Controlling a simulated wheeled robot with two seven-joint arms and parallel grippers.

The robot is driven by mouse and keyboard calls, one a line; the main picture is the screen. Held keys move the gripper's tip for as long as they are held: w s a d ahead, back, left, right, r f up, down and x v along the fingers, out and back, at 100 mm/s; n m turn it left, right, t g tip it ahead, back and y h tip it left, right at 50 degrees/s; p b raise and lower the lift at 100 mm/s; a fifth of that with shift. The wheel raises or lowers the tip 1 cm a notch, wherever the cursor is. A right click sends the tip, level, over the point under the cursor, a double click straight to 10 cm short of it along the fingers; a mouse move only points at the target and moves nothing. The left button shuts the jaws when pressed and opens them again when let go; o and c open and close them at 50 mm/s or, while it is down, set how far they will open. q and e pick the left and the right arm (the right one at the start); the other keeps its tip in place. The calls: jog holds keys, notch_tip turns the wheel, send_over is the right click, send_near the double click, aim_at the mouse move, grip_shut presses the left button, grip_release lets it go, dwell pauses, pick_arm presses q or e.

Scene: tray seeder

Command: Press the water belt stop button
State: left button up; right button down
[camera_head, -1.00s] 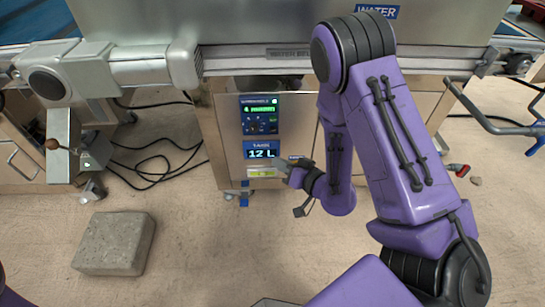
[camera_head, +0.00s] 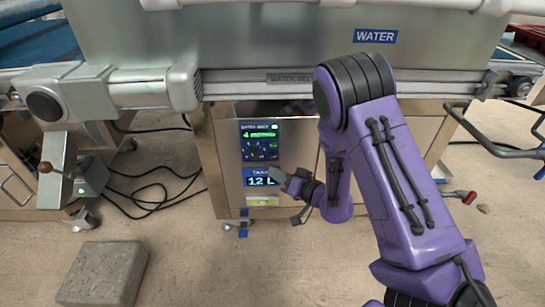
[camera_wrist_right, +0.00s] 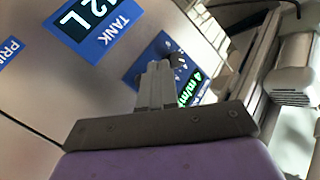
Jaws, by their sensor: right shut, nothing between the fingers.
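The blue water belt panel (camera_head: 258,141) is on the front of the steel cabinet, with a green speed reading and small dark controls. It also shows in the right wrist view (camera_wrist_right: 190,82), partly behind my fingers. The stop button cannot be told apart from the other small controls. My right gripper (camera_head: 273,173) is shut and empty, at the right edge of the tank display (camera_head: 258,181), below the belt panel. In the right wrist view the shut fingers (camera_wrist_right: 158,62) overlap the belt panel's edge; contact cannot be told. My left gripper is out of view.
A blue WATER sign (camera_head: 375,36) is on the steel housing above a long rail (camera_head: 240,84). A stone block (camera_head: 103,274) and black cables (camera_head: 160,195) lie on the floor at left.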

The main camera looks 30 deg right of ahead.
aim_at(273, 156)
jog(key=shift+w+d+p, duration=0.15)
jog(key=shift+w+d, duration=0.3)
jog(key=shift+w, duration=0.25)
jog(key=shift+w+d+p, duration=0.15)
jog(key=shift+w+d, duration=0.3)
jog(key=shift+w, duration=0.25)
jog(key=shift+w, duration=0.1)
dwell(0.9)
jog(key=shift+w+d, duration=0.2)
jog(key=shift+w+d+p, duration=0.2)
jog(key=shift+w+p, duration=0.1)
jog(key=shift+p, duration=0.05)
dwell(0.5)
dwell(0.4)
jog(key=shift+s+a, duration=0.45)
jog(key=shift+s, duration=0.2)
